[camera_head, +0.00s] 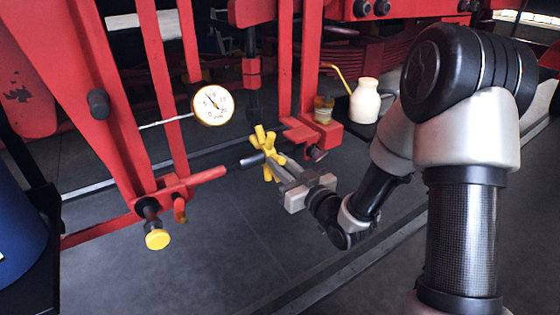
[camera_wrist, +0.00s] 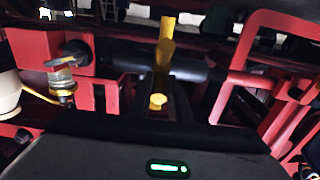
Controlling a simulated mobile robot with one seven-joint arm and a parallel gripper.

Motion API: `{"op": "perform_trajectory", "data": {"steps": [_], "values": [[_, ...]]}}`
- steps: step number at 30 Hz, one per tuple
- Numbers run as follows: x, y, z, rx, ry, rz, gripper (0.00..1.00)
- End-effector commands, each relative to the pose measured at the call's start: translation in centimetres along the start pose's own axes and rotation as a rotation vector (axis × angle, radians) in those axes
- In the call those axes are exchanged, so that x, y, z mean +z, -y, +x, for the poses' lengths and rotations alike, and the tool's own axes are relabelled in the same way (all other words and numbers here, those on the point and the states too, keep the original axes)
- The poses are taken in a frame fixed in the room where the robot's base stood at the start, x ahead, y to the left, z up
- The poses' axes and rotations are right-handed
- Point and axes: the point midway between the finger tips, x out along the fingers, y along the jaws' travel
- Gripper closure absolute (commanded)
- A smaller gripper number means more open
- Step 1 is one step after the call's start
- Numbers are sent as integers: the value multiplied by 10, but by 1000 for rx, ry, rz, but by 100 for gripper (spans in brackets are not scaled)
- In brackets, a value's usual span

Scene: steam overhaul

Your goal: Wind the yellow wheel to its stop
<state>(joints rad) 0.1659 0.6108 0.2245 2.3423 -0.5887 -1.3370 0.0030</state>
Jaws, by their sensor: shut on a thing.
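In the wrist view, a yellow spoke (camera_wrist: 166,45) stands up beyond the fingers, and a round yellow end (camera_wrist: 157,101) shows between my gripper's fingers (camera_wrist: 158,90). The rest of the wheel is hidden behind the fingers in that view.
A round white dial (camera_head: 213,104) hangs left of the wheel. A cream oil can (camera_head: 365,102) with a yellow spout stands at right. A yellow-ended knob (camera_head: 157,239) sits low on the red frame (camera_head: 110,110). Grey floor (camera_head: 225,250) in front is open.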

Motion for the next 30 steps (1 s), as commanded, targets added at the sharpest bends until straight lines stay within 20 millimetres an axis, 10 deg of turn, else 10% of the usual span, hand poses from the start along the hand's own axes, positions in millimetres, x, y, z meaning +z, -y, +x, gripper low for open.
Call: {"op": "perform_trajectory", "data": {"steps": [30], "values": [[48,1,1,-1,14,3,100]]}}
